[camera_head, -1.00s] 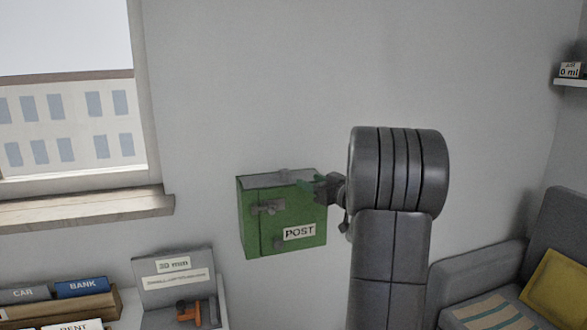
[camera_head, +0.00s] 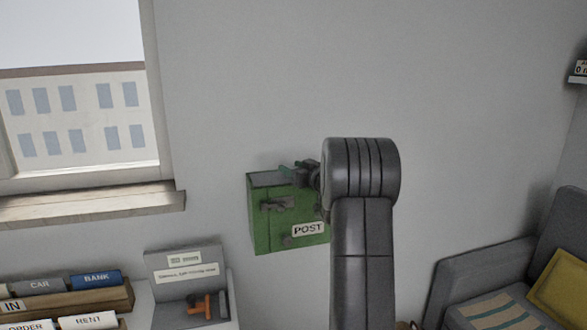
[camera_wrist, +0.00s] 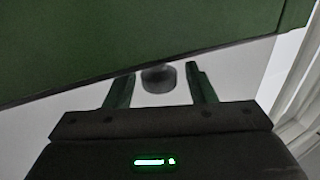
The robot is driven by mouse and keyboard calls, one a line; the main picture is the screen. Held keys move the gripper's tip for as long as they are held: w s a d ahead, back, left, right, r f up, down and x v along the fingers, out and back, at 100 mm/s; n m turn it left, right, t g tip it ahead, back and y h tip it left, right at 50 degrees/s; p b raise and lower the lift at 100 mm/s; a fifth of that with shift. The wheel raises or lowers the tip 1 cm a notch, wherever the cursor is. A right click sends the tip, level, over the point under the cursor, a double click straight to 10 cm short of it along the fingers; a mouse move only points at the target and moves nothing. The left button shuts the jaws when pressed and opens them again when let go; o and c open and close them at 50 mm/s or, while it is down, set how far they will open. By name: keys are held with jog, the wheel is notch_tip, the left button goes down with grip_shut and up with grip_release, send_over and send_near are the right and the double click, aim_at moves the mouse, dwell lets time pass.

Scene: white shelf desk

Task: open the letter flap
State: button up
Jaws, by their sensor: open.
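The green post box (camera_head: 290,241) with a "POST" label is on the wall, left of my arm. Its grey top flap (camera_head: 264,181) appears closed; my gripper hides part of it. My gripper (camera_head: 286,171) is at the top edge of the box, toward its right. In the wrist view its two greenish fingers (camera_wrist: 160,72) are apart, with a dark round knob (camera_wrist: 158,80) between their tips. I see no clear contact with the knob. A green panel (camera_wrist: 130,35) of the box fills the top of that view.
The window sill (camera_head: 90,205) is left of the box. Below are a wooden letter sorter (camera_head: 105,302) and a grey display stand (camera_head: 183,262) with an orange-handled item (camera_head: 200,305). A grey sofa (camera_head: 480,270) is at right. The wall above the box is clear.

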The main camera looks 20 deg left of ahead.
grip_shut()
